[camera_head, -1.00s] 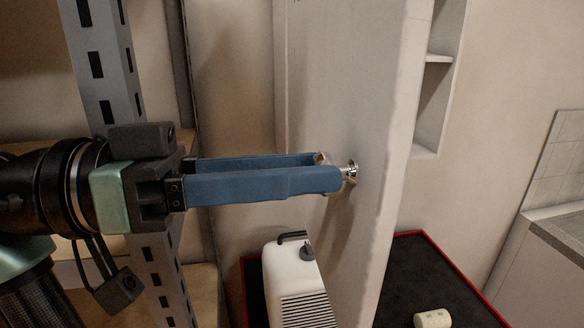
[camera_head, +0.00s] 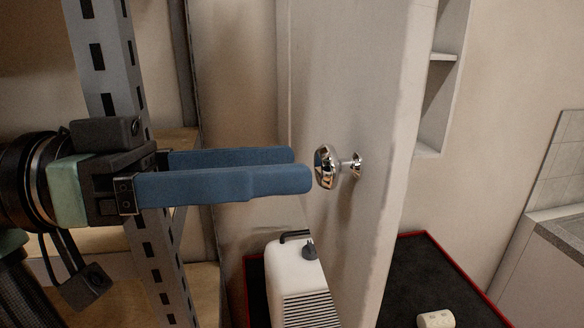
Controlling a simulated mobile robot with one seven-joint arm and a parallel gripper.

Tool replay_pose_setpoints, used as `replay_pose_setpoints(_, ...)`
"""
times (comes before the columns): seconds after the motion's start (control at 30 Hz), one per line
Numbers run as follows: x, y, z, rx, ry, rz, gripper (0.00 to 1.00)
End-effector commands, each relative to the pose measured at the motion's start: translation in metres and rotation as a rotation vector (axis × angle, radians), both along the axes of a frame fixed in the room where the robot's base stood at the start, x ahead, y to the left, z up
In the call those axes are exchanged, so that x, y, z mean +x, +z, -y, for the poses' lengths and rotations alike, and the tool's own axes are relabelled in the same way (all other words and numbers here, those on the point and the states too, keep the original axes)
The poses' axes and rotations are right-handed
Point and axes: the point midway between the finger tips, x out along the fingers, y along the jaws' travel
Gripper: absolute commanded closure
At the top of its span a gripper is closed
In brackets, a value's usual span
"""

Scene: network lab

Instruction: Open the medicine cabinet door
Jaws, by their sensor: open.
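The medicine cabinet door (camera_head: 345,90) is a pale panel seen nearly edge-on, swung out from the wall. The white cabinet shelves (camera_head: 440,75) show behind it to the right, so the door stands open. A shiny metal knob (camera_head: 326,167) sticks out from the door's left face. My gripper (camera_head: 302,168), with two long blue fingers, is open and empty just left of the knob. A small gap shows between the fingertips and the knob.
A white appliance with a black handle (camera_head: 296,280) stands below the gripper, beside the door. A small white cylinder (camera_head: 436,319) lies on a black, red-edged surface (camera_head: 410,270). A grey metal shelf post (camera_head: 108,60) is at left, a counter (camera_head: 560,228) at right.

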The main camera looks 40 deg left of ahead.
Motion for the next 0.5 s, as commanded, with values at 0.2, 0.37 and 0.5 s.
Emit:
replay_pose_setpoints(0.2, -0.039, -0.003, -0.035, 0.001, 0.005, 0.002, 0.28)
replay_pose_setpoints(0.37, -0.063, -0.002, -0.055, 0.001, 0.004, 0.001, 0.28)
replay_pose_setpoints(0.5, -0.073, -0.002, -0.064, 0.000, 0.003, -0.001, 0.28)
